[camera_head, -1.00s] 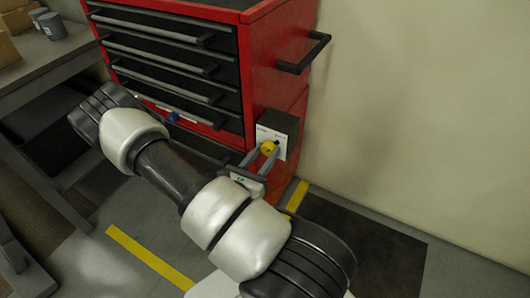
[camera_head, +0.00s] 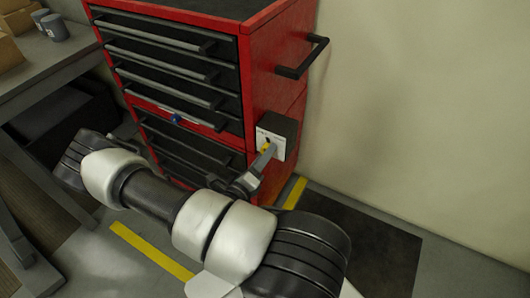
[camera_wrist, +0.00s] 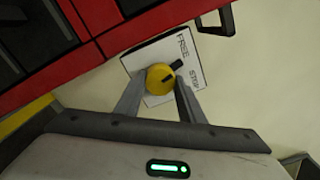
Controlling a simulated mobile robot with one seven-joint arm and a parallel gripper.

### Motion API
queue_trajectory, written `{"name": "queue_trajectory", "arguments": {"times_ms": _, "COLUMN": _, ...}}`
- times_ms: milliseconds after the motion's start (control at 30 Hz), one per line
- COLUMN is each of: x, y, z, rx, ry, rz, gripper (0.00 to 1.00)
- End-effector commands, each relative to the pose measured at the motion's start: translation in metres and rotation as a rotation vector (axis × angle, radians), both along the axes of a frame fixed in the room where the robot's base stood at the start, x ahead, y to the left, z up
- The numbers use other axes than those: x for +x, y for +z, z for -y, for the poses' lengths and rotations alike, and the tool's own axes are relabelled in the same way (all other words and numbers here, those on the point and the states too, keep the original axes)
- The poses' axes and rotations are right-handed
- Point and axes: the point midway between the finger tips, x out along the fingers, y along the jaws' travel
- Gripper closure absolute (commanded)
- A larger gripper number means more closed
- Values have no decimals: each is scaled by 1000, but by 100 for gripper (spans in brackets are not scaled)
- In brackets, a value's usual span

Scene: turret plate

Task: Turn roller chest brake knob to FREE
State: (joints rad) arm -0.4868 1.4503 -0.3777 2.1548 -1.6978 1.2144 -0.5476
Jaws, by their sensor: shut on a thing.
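The roller chest (camera_head: 275,80) is red with black drawers. A white plate (camera_wrist: 150,94) on a dark box on its side carries the yellow brake knob (camera_wrist: 158,80), also in the head view (camera_head: 265,149). The words FREE and STOP are printed on the plate. The knob's black pointer (camera_wrist: 174,69) aims up and right in the wrist view, between the two words. My gripper (camera_wrist: 157,90) is shut on the knob, one finger on each side. In the head view my gripper (camera_head: 262,156) is seen nearly edge-on and partly hides the knob.
A black side handle (camera_head: 302,62) juts from the chest above the plate. The pale wall (camera_head: 420,100) stands to the right. A grey workbench (camera_head: 50,55) with cups and boxes is at the left. Yellow floor lines and a dark mat (camera_head: 350,235) lie below.

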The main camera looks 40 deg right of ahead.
Motion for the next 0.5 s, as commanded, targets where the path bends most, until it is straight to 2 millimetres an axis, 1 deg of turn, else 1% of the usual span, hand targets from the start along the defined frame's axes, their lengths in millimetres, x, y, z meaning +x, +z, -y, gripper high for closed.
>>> {"name": "queue_trajectory", "arguments": {"times_ms": 200, "x": 0, "y": 2, "z": -1, "rx": -76, "ry": 1, "rz": -185, "gripper": 87}}
{"name": "queue_trajectory", "arguments": {"times_ms": 500, "x": -1, "y": 1, "z": 0, "rx": -161, "ry": 1, "rz": -391, "gripper": 87}}
